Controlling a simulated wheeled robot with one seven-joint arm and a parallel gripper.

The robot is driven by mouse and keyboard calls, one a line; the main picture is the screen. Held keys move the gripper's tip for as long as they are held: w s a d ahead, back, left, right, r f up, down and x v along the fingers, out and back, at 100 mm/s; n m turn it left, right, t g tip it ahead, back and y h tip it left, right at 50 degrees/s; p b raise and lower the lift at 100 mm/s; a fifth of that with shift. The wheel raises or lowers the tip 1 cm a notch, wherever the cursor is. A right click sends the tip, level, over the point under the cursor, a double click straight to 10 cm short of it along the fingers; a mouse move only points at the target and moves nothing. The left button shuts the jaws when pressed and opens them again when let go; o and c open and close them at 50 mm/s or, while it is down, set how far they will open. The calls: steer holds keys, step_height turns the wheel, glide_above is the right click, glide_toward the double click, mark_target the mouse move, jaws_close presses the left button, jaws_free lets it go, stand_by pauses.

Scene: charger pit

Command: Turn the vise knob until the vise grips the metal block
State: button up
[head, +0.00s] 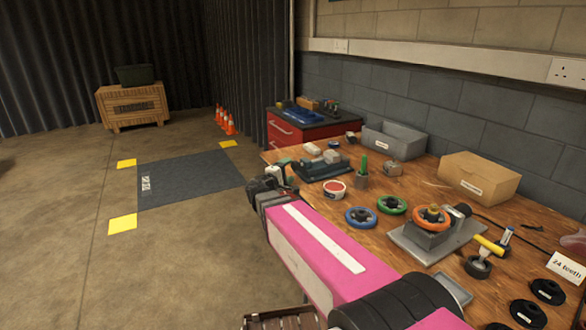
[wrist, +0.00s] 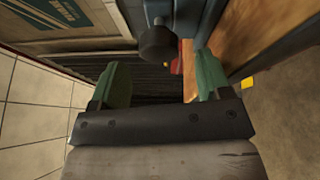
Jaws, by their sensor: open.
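The dark vise (head: 322,168) stands near the left edge of the workbench in the head view. A light grey block (head: 332,156) shows at its top; I cannot tell how close the jaws are to it. My gripper (head: 277,176) is just left of the vise, by the bench edge. In the wrist view my gripper (wrist: 162,78) is open, with two green fingers wide apart and nothing between them. A dark round knob (wrist: 158,42) shows ahead, between the fingers' lines and beyond the tips, below a blue-grey part of the vise (wrist: 180,12). In the head view my gripper hides the knob.
The wooden bench (head: 385,235) holds a red-lidded tub (head: 334,189), blue (head: 361,217), green (head: 392,204) and orange (head: 432,218) rings, a grey bin (head: 393,142) and a cardboard box (head: 478,178). A red cabinet (head: 288,133) stands behind. The floor at left is clear around a dark mat (head: 190,178).

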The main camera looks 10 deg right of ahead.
steer(key=v, duration=0.6)
steer(key=shift+a, duration=0.15)
